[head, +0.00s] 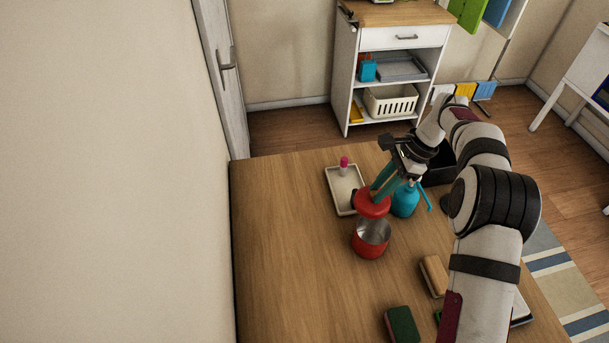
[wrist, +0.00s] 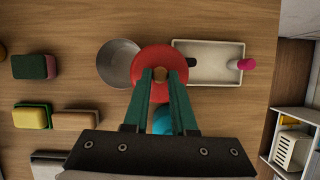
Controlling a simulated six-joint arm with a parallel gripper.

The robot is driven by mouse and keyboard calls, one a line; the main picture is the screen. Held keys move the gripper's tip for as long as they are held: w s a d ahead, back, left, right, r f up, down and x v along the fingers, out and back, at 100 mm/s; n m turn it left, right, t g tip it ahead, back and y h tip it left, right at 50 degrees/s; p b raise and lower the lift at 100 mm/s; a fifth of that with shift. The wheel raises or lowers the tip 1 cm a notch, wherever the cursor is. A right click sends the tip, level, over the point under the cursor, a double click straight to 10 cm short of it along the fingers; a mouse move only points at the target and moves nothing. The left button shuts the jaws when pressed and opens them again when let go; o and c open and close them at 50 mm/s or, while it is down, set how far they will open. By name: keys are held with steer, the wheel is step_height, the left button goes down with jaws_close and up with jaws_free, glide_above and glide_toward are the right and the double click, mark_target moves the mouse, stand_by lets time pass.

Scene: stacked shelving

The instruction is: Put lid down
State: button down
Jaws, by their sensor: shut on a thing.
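A red lid (head: 372,203) is held by its knob in my gripper (head: 378,190). In the wrist view the round red lid (wrist: 150,62) sits between the tips of my gripper's green fingers (wrist: 161,76), which are shut on the knob. The red pot (head: 370,241) stands open on the table, with its bare metal inside showing. In the wrist view the pot (wrist: 117,64) is just left of the lid, which overlaps its right edge. The lid's height above the table is hard to tell.
A cream tray (head: 334,188) with a pink-topped item lies beside the lid. A teal bottle (head: 405,201) stands close to my gripper. Sponges (head: 403,324) lie nearer on the wooden table (head: 290,240), whose left part is clear.

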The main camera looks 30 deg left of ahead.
steer(key=w+a+r+m+t, duration=0.1)
steer(key=w+a+m+t, duration=0.4)
steer(key=a+m, duration=0.65)
steer(key=shift+m+y, duration=0.4)
steer(key=shift+m, duration=0.15)
steer(key=s+a+f, duration=0.1)
steer(key=a+f, duration=0.1)
steer(key=a, duration=0.1)
steer(key=a+f, duration=0.2)
steer(key=a, duration=0.2)
steer(key=s+a+f, duration=0.1)
steer(key=a+f, duration=0.1)
steer(key=a, duration=0.1)
steer(key=shift+s+a+f, duration=0.2)
steer(key=shift+s+a, duration=0.05)
steer(key=shift+s, duration=0.1)
step_height(320, 180, down, 4)
steer(key=shift+a+f, duration=0.1)
steer(key=c, duration=0.7)
jaws_free()
